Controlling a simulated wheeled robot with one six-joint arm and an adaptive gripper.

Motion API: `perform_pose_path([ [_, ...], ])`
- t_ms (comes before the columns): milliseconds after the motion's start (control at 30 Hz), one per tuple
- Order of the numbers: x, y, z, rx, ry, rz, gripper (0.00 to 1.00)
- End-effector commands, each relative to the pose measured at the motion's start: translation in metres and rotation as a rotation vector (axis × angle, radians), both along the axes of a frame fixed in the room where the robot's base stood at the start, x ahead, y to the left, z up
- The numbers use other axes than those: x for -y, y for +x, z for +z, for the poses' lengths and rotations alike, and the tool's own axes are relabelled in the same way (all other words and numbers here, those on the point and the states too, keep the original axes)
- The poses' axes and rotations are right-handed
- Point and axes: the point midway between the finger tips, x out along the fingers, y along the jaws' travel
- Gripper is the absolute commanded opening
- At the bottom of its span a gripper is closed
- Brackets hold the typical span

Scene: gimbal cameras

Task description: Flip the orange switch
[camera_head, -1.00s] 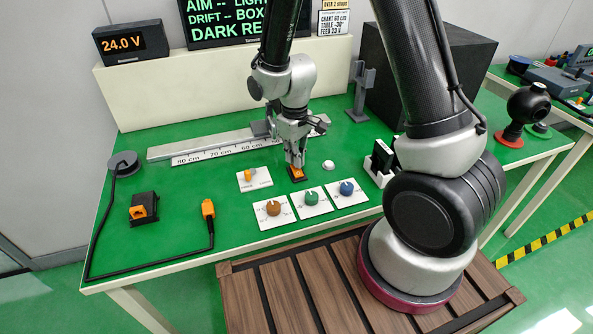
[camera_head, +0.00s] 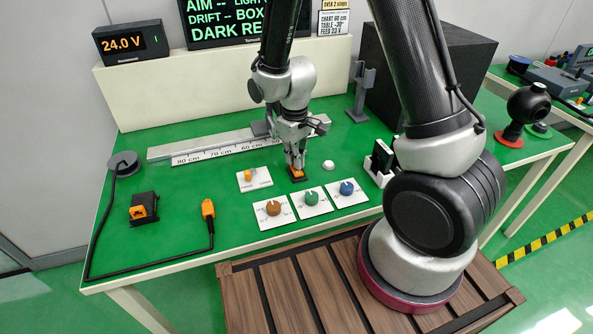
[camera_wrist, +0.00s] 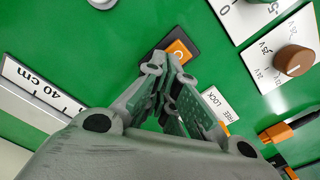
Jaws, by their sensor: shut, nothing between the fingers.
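The orange switch (camera_head: 297,174) is a rocker in a small black frame on the green table, behind the row of dials. In the wrist view the orange rocker (camera_wrist: 179,50) shows just beyond my fingertips, with a pale mark on it. My gripper (camera_head: 295,164) points down and is shut and empty, its fingertips at the switch. In the wrist view my gripper (camera_wrist: 165,68) covers part of the switch's near side. I cannot tell whether the fingertips touch it or which way the rocker is tilted.
Plates with a brown dial (camera_head: 273,208), a green dial (camera_head: 311,198) and a blue dial (camera_head: 346,188) lie in front. A small orange lever plate (camera_head: 254,179) is left, a white button (camera_head: 328,165) right. A ruler rail (camera_head: 205,148) lies behind.

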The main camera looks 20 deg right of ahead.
Motion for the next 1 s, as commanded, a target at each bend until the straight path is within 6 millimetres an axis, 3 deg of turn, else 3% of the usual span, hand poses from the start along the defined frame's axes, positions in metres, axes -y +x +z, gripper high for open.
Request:
perform_pose_path([
  [600, 0.000, 0.000, 0.055, 0.002, 0.001, 0.000, 0.00],
  [1000, 0.000, 0.000, 0.064, 0.000, 0.000, 0.000, 0.00],
])
